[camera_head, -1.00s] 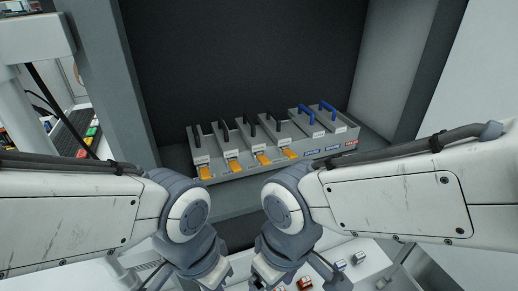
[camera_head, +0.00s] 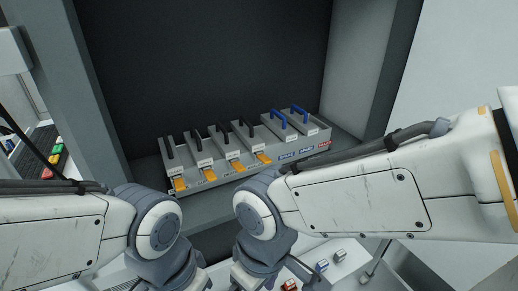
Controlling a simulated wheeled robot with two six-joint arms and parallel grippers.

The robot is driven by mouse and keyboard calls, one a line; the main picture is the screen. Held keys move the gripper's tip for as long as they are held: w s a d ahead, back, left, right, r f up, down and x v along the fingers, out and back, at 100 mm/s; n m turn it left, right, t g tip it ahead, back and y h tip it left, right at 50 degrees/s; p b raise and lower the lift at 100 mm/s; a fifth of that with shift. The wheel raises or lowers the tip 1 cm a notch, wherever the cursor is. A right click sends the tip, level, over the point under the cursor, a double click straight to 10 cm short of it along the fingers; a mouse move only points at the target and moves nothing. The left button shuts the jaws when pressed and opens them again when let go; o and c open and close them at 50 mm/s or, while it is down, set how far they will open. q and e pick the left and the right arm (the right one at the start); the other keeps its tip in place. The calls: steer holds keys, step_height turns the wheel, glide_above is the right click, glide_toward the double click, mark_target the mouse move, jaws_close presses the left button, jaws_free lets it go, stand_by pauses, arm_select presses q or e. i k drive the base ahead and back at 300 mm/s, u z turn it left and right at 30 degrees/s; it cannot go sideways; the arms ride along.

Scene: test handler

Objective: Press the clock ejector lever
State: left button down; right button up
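A grey module rack (camera_head: 250,168) stands in a dark recess ahead. Four slots at its left have black handles and orange levers at the front: one lever at the far left (camera_head: 179,184), then a second (camera_head: 209,175), a third (camera_head: 238,167) and a fourth (camera_head: 263,159). All four jut forward and down. Their small labels are too blurred to read, so I cannot tell which is the clock ejector lever. My two arms reach in from the left and right, below and in front of the rack. Their wrists run off the bottom edge, and both gripper fingertips are out of view.
Two modules with blue handles (camera_head: 278,118) fill the rack's right end. Below is a white surface with a red block (camera_head: 290,285) and a blue-and-white block (camera_head: 322,265). Grey recess walls (camera_head: 360,70) stand on both sides. A panel with coloured buttons (camera_head: 58,150) is at far left.

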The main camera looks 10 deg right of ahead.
mark_target(177, 180)
steer(key=u, duration=1.05)
steer(key=k, duration=0.65)
steer(key=z, duration=1.1)
steer(key=i, duration=0.55)
